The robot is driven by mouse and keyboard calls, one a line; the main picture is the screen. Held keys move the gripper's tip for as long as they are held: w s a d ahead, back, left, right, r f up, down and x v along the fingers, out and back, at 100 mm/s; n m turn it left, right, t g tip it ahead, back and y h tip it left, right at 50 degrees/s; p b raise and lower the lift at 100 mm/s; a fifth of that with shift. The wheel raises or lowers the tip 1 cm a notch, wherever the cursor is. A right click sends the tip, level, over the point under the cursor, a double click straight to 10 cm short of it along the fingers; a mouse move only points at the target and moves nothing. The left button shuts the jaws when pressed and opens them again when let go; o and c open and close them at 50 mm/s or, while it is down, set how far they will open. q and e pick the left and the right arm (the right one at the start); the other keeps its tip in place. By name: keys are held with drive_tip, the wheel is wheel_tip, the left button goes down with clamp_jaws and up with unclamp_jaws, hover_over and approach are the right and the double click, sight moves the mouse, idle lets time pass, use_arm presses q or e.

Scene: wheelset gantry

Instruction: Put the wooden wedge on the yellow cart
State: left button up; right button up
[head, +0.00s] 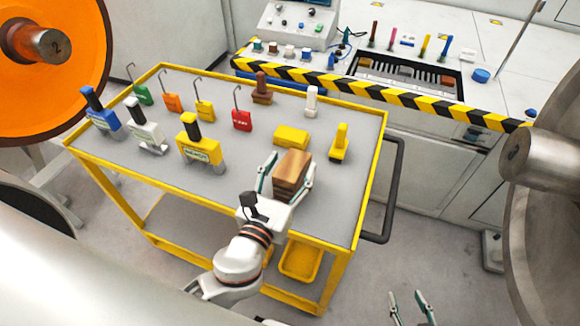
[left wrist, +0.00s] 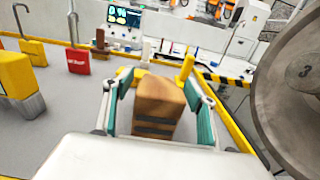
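The wooden wedge (head: 293,170), a brown block with dark bands, is at the near right part of the yellow cart's (head: 222,214) grey top. It appears to stand on the top, but my gripper hides its base in the head view. My left gripper (head: 287,176) has its fingers on either side of the wedge. In the left wrist view the wedge (left wrist: 157,105) sits between the green finger pads, with gaps showing at both sides. My right gripper (head: 411,306) is low at the bottom edge, away from the cart, its fingers apart and empty.
A yellow block (head: 291,137) and a yellow upright piece (head: 340,143) stand just behind the wedge. Several tagged locks and tools fill the cart's left and back. A control bench (head: 430,100) is behind; a large wheel (head: 550,220) is at right. The cart's front right corner is clear.

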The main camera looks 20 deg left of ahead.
use_arm(q)
drive_tip(key=shift+r, duration=0.1)
drive_tip(key=shift+s, duration=0.1)
drive_tip(key=s+b, duration=0.3)
drive_tip(key=s, duration=0.8)
drive_tip(key=shift+s+a, duration=0.2)
drive_tip(key=shift+s, duration=0.2)
drive_tip(key=shift+r, duration=0.1)
